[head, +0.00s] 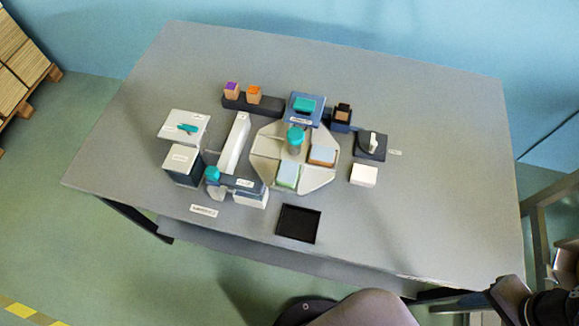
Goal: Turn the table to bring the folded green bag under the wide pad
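The turntable is a pale beige eight-sided plate (262,153) in the middle of the grey table, with a teal-topped knob (295,136) standing on it. A light green folded piece (288,175), which looks like the green bag, lies on the plate's near side. A brown-and-pale-blue piece (322,155) lies on its right side. A blue block with a teal pad (304,104) stands at the plate's far edge; a dark-and-white station with a teal knob (213,173) stands at its near left. I cannot tell which is the wide pad. My gripper is not in view.
A black tray (298,224) lies in front of the plate. A white block (364,174) and a dark base with a white lever (371,145) stand right. A dark rack (252,103) holds purple-topped and orange-topped blocks. The table's right side is clear.

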